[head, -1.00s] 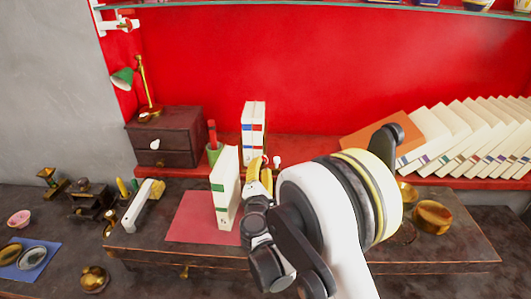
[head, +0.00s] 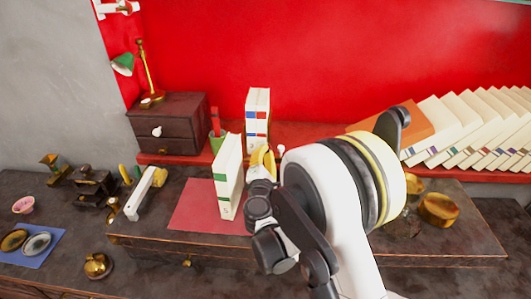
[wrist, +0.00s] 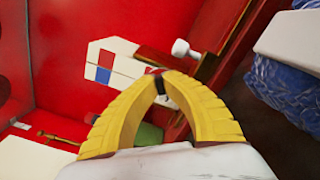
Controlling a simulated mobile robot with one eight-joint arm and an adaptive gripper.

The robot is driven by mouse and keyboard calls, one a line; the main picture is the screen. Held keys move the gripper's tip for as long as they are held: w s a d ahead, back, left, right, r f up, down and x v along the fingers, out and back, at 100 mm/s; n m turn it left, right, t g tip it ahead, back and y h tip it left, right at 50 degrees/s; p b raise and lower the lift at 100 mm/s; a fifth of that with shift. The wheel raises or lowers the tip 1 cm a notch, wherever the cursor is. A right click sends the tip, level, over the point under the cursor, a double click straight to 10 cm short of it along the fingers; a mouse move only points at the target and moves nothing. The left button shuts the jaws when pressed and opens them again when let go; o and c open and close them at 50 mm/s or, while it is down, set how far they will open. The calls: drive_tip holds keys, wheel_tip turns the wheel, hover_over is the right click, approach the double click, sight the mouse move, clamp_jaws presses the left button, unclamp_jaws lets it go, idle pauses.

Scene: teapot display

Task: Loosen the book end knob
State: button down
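A small round white knob (head: 281,150) shows just right of my fingertips in the head view. In the wrist view the knob (wrist: 181,48) sits on a dark red-brown piece, ahead and slightly right of the fingertips, with a visible gap. My gripper (head: 262,152) has yellow ribbed fingers. In the wrist view its fingers (wrist: 157,74) arch inward and their tips meet, with nothing clearly held between them. White books with red and blue labels (head: 257,118) stand upright behind the gripper. They also show in the wrist view (wrist: 105,65). The rest of the book end is hard to make out.
A white book with green labels (head: 228,175) stands on a red mat (head: 190,210), close left of my gripper. A dark drawer box (head: 168,130) stands back left. Leaning white books (head: 470,125) and a brass pot (head: 438,208) are at right.

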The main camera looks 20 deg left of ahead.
drive_tip(key=n+b, duration=0.1)
drive_tip(key=n, duration=0.4)
drive_tip(key=shift+b, duration=0.3)
drive_tip(key=n, duration=0.5)
drive_tip(key=shift+a+r+n+b, duration=0.1)
drive_tip(key=shift+a+n+b, duration=0.05)
drive_tip(key=shift+n+b, duration=0.25)
drive_tip(key=n, duration=0.4)
drive_tip(key=shift+n, duration=0.3)
drive_tip(key=shift+a+n, duration=0.1)
drive_tip(key=shift+n, duration=1.7)
drive_tip(key=c, duration=1.6)
unclamp_jaws()
drive_tip(key=shift+o, duration=0.2)
